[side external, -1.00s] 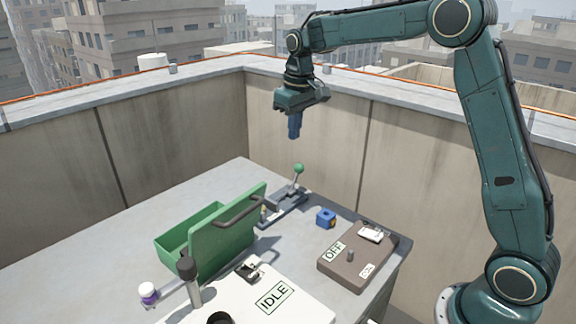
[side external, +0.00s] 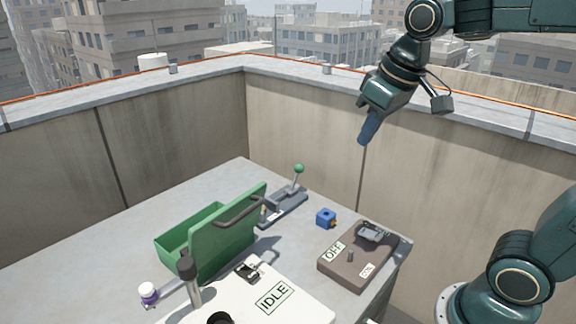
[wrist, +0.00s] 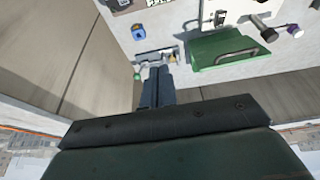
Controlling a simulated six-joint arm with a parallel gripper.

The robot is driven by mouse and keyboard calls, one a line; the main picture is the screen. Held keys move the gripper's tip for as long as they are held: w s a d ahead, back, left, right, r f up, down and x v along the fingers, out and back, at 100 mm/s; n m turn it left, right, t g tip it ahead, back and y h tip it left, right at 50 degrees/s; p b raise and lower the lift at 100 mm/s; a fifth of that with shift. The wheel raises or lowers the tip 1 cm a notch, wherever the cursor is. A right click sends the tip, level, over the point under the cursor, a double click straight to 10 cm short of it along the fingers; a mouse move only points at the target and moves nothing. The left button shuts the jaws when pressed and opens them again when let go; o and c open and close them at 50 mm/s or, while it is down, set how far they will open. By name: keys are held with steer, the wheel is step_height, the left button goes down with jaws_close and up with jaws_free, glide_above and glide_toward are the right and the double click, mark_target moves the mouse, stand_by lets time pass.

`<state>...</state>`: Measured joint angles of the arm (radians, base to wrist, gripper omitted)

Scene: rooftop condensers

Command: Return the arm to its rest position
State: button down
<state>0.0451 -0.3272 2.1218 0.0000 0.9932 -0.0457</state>
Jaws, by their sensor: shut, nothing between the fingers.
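My gripper (side external: 368,128) hangs high above the right back part of the table, tilted, with its blue-grey fingers shut and nothing between them. In the wrist view the closed fingers (wrist: 157,84) point toward the table far below. My gripper touches nothing on the table. The upper part of my arm runs out of the top right of the side view.
The grey table (side external: 120,228) holds a green box with a raised lid (side external: 228,232), a green-knobbed lever (side external: 298,170), a blue block (side external: 325,217), a brown switch box (side external: 340,268) and a white IDLE panel (side external: 300,305). Walls (side external: 300,120) border the back.

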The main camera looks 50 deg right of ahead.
steer(key=s+a+f+t, duration=0.1)
steer(key=s+f, duration=0.3)
steer(key=s, duration=0.7)
steer(key=shift+a+f+t, duration=0.15)
steer(key=shift+t, duration=0.15)
